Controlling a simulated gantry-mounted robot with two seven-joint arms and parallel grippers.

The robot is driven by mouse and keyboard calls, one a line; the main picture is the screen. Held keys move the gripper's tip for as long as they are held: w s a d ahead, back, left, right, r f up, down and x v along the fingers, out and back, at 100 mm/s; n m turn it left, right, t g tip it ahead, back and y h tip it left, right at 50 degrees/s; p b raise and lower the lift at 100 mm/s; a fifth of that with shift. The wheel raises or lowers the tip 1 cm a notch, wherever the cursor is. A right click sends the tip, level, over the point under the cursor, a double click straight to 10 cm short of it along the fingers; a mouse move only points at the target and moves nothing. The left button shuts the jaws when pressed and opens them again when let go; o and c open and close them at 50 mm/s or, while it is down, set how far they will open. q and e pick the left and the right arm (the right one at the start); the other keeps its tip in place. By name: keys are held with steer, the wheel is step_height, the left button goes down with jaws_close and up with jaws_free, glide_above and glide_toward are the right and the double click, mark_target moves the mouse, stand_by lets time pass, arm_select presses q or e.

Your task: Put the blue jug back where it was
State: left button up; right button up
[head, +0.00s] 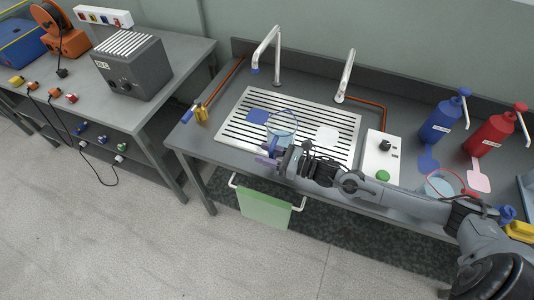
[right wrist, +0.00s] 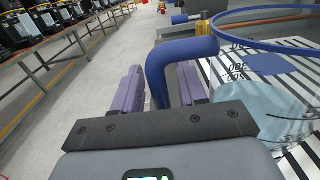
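The blue jug (head: 283,124) is a clear vessel with a blue rim and a blue handle. In the head view it shows over the left half of the slatted drain grille (head: 236,132), close to a blue square (head: 257,116). My right gripper (head: 268,160) is at its handle, on the near side. In the right wrist view the blue handle (right wrist: 158,75) is between the purple fingers (right wrist: 160,90), which are close together around it. The jug's clear body (right wrist: 262,108) carries scale marks. I cannot tell whether its base touches the grille. My left gripper is not in view.
A white square (head: 327,135) lies on the grille's right half. Two taps (head: 277,55) stand behind. A white control box (head: 381,153), a red-rimmed jug (head: 443,185), a blue bottle (head: 440,119) and a red bottle (head: 491,132) stand right. A green cloth (head: 264,207) hangs in front.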

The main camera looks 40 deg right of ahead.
steer(key=shift+r, duration=0.1)
steer(key=shift+r, duration=0.2)
steer(key=p+v, duration=0.2)
steer(key=v, duration=0.8)
steer(key=shift+s+d+f, duration=0.15)
steer(key=shift+s+d, duration=0.4)
steer(key=shift+s, duration=0.2)
